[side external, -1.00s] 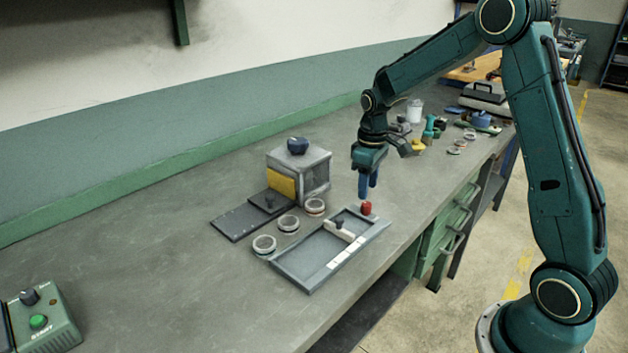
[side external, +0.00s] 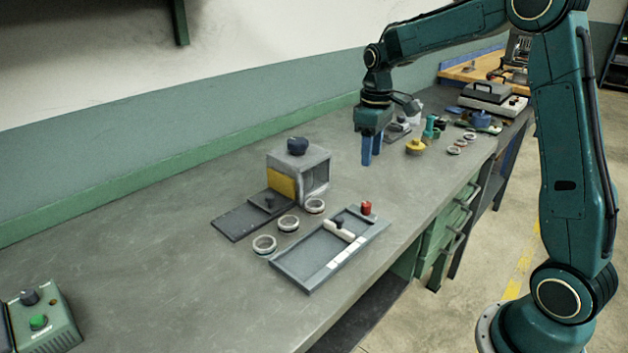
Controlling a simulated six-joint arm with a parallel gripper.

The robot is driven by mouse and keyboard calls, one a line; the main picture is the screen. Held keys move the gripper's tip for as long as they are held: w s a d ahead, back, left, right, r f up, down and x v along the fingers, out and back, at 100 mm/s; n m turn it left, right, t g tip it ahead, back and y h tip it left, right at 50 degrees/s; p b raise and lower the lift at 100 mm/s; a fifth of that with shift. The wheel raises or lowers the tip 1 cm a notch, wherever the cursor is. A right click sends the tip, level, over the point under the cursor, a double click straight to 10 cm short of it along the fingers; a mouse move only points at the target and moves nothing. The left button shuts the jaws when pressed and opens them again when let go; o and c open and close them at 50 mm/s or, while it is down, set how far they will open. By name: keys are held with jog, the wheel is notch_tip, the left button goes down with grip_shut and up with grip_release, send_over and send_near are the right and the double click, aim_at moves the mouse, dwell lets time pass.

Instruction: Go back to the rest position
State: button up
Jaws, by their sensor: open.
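My gripper (side external: 371,151) hangs over the bench with its blue fingers pointing down. It is open, and nothing shows between the fingers. It is above and behind the grey tray (side external: 300,275) and right of the grey box-shaped grinder (side external: 312,160). The grinder has a dark knob on top, a yellow panel and an open front. Several rings stand in a row between grinder and tray: one at the front (side external: 264,244), one in the middle (side external: 288,223) and one at the back (side external: 315,206). A red knob (side external: 366,208) sits at the tray's far corner.
A dark sliding plate (side external: 240,222) lies left of the grinder. A control box (side external: 45,318) with a green button is at front left. Behind my gripper stand a yellow piece (side external: 415,146), a green piece (side external: 431,128) and a dark case (side external: 490,97). The bench's left middle is clear.

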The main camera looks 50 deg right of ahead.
jog(key=s+a+r+m+t, duration=0.1)
jog(key=s+a+r+t, duration=0.2)
jog(key=s+a+r, duration=0.75)
jog(key=s+a+f+t, duration=0.1)
jog(key=s, duration=0.6)
jog(key=s+a+f+m+t, duration=0.1)
jog(key=s+a+f, duration=0.1)
jog(key=s, duration=0.5)
jog(key=shift+s+f+t, duration=0.15)
jog(key=shift+t, duration=0.15)
